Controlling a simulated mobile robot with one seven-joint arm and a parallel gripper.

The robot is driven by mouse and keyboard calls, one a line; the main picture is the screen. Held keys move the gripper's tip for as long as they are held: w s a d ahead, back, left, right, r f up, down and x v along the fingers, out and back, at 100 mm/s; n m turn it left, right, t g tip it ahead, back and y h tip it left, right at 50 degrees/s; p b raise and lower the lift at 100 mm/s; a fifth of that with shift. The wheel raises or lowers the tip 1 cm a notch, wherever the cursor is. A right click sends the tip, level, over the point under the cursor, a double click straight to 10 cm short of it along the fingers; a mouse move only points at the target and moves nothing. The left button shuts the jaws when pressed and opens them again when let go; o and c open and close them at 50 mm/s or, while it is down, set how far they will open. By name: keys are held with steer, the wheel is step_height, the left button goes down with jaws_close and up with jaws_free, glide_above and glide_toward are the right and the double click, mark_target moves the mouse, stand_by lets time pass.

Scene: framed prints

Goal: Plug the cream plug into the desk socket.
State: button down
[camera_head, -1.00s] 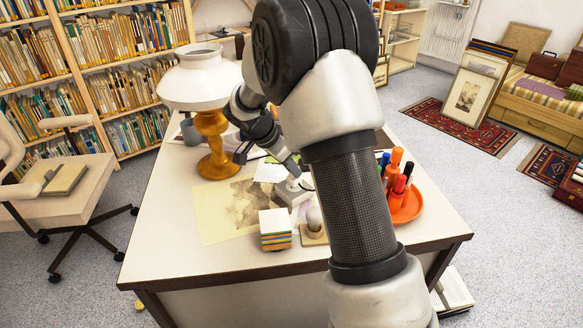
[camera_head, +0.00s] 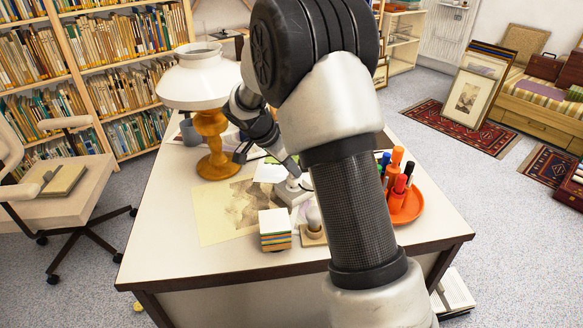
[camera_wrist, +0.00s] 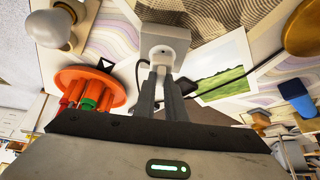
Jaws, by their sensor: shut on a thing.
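My gripper (camera_head: 294,179) reaches down over the middle of the desk, partly behind my arm. In the wrist view its two fingers (camera_wrist: 163,76) are close together and shut on the pale cream plug (camera_wrist: 162,54), whose face shows a round grey-rimmed part. A dark cable curves beside the fingers.
An orange tray (camera_head: 407,213) with markers stands right of my arm. A light bulb (camera_head: 313,217) on a wooden base and a stack of coasters (camera_head: 274,230) stand in front. A lamp (camera_head: 211,137) with a white shade stands left. Prints (camera_head: 222,213) lie flat on the desk.

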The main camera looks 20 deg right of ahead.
steer(key=shift+f+b, duration=0.6)
steer(key=c, duration=1.7)
jaws_free()
steer(key=shift+c, duration=0.2)
steer(key=p+v, duration=0.3)
steer(key=v, duration=1.4)
steer(key=shift+r+p, duration=0.25)
steer(key=shift+p, duration=0.05)
steer(key=shift+s, duration=0.1)
